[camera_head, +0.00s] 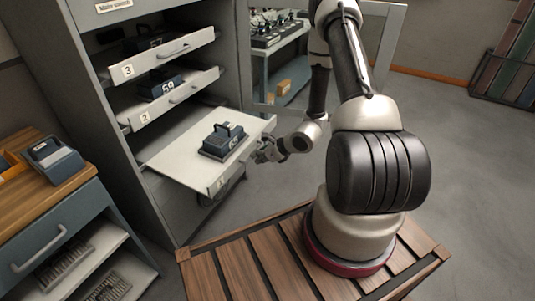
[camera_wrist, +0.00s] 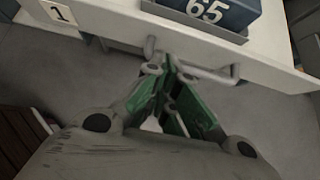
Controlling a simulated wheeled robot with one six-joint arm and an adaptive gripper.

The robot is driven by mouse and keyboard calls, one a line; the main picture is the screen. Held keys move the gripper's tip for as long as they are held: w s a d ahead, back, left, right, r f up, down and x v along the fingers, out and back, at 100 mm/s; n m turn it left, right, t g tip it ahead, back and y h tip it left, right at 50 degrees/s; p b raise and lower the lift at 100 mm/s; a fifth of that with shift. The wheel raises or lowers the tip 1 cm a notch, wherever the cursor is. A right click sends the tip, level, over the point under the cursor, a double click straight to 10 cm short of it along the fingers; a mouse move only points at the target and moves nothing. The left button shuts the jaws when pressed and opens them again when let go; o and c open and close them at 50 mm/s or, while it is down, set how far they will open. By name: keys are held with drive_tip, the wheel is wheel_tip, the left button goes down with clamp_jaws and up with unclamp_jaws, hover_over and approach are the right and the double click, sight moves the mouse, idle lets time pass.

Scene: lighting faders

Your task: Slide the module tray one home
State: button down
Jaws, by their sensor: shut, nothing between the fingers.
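Module tray one (camera_head: 185,165) is the lowest of the trays in the grey cabinet and is pulled well out. A dark blue module (camera_head: 222,141) stands on it; in the wrist view it bears the number 65 (camera_wrist: 208,10). The tray's white front (camera_wrist: 115,20) carries a label "1" (camera_wrist: 58,13) and a grey bar handle (camera_wrist: 236,72). My gripper (camera_head: 260,153) is at the tray's front, at the handle. In the wrist view my gripper's green-sided fingers (camera_wrist: 170,66) are shut and empty, their tips close to the handle; I cannot tell whether they touch it.
Trays 2 (camera_head: 170,98) and 3 (camera_head: 155,56) sit above, partly out, with modules on them. A wooden-topped bench (camera_head: 62,190) with a device stands at left. A shelf unit (camera_head: 280,75) stands behind. Grey floor is clear at right.

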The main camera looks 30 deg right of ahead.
sight(242, 156)
drive_tip(key=shift+w+a+r, duration=0.1)
drive_tip(key=shift+w+a, duration=0.45)
drive_tip(key=shift+w, duration=0.25)
drive_tip(key=shift+w+a, duration=0.55)
drive_tip(key=shift+w, duration=0.2)
